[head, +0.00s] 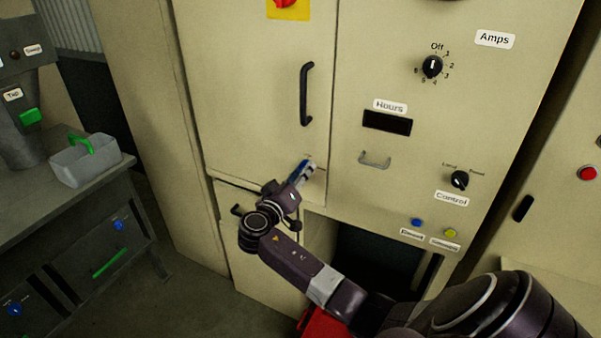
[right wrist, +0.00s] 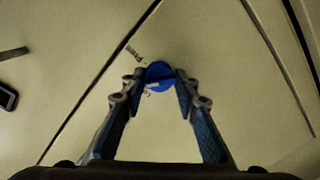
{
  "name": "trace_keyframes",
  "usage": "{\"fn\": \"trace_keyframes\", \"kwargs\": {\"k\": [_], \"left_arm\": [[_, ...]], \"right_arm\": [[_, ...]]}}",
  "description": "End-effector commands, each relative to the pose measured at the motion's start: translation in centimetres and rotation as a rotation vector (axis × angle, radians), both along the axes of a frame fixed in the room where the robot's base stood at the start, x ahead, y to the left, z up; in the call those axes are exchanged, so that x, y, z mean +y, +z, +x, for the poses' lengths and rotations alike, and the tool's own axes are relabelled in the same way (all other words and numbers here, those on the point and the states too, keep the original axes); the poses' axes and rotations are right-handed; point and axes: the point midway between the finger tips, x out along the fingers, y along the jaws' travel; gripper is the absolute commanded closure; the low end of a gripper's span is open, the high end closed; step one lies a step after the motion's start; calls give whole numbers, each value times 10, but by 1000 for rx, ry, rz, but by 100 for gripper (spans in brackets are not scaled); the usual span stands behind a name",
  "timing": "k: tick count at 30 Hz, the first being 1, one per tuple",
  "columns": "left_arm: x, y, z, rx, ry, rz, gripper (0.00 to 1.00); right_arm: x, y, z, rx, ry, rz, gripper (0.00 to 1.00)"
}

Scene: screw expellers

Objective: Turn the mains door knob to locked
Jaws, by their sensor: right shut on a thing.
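A round blue knob (right wrist: 160,76) sits on the beige cabinet door (head: 255,85). A pale mark crosses its face, and small printed labels beside it are too small to read surely. My right gripper (head: 308,169) is at the lower right of that door, below the black door handle (head: 305,94), and hides the knob in the head view. In the right wrist view my right gripper (right wrist: 160,82) has one fingertip on each side of the knob, shut on it. My left gripper is out of view.
A red switch on a yellow plate (head: 289,10) is at the top. The right panel has a black Amps dial (head: 432,66), a metal handle (head: 375,160) and a Control knob (head: 459,180). A dark opening (head: 375,262) lies below. A grey bin (head: 84,163) stands on the left bench.

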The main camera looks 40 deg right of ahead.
Motion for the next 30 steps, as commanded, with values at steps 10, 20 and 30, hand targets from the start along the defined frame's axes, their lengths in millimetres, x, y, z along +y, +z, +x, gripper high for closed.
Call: {"fn": "trace_keyframes", "kwargs": {"k": [10, 20, 30], "left_arm": [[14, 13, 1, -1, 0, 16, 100], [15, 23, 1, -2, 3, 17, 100], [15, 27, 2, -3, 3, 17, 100]], "right_arm": [[0, 3, 0, 300, -2, -122, 100], [0, 3, 1, 521, -2, -215, 100], [0, 3, 2, 626, -1, -260, 100]]}}
